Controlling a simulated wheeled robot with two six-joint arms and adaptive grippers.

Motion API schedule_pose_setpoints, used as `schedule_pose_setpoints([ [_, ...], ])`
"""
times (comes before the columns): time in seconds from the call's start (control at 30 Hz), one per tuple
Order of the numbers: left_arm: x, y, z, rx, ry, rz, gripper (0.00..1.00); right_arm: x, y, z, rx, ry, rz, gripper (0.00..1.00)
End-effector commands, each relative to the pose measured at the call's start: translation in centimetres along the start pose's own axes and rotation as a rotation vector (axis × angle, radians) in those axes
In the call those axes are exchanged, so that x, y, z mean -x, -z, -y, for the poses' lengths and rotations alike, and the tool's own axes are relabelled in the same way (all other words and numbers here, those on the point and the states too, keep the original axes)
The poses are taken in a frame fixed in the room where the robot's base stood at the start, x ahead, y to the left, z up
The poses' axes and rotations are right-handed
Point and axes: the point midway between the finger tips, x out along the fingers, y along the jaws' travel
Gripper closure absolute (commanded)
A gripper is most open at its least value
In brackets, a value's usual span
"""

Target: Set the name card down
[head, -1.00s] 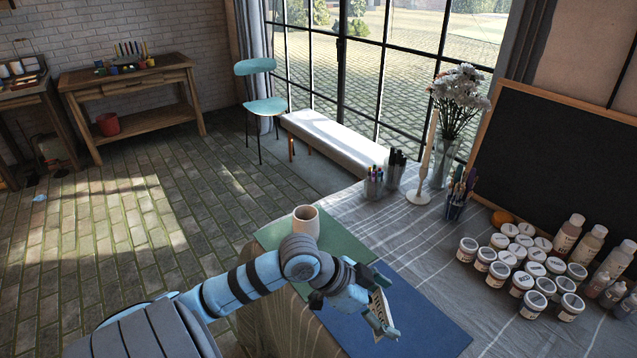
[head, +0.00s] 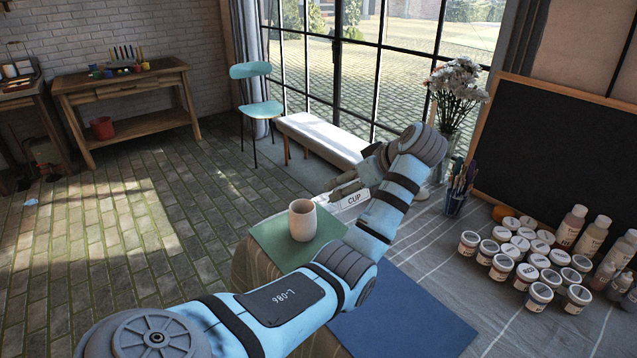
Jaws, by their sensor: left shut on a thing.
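My left gripper (head: 350,189) is shut on the name card (head: 354,199), a small white card with the word CUP in dark letters. The gripper holds the card in the air, up and to the right of the pale cup (head: 302,220) in the picture. The cup stands upright on the green mat (head: 276,243) at the table's left corner. My left arm crosses the front of the view and hides part of the table and both mats. My right gripper is not in view.
A blue mat (head: 405,320) lies bare at the table's front. Several paint jars (head: 502,267) stand at the right before a blackboard (head: 562,165). A brush holder (head: 455,203) and a vase of white flowers (head: 457,85) stand at the back. Grey striped cloth (head: 450,265) is clear between.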

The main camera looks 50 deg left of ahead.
Motion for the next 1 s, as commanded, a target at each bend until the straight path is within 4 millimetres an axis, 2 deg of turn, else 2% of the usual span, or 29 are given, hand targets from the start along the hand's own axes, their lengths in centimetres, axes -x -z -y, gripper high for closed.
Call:
schedule_pose_setpoints([
  [0.3, -7.7, -7.7, 0.1, -0.003, 0.006, -0.001, 0.33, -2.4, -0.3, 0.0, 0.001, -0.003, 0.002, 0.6],
  [0.4, -9.2, -9.2, 0.1, -0.001, 0.004, -0.001, 0.33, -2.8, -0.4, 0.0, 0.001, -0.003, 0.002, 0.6],
  [0.57, -10.6, -10.7, 0.1, -0.001, 0.003, -0.001, 0.33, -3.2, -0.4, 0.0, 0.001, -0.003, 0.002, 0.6],
  [0.73, -13.4, -13.4, 0.1, -0.002, 0.004, -0.001, 0.33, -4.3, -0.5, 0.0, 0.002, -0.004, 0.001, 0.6],
  [1.0, -13.6, -13.6, 0.1, 0.0, 0.001, -0.002, 0.33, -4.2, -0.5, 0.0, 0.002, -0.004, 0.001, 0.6],
])
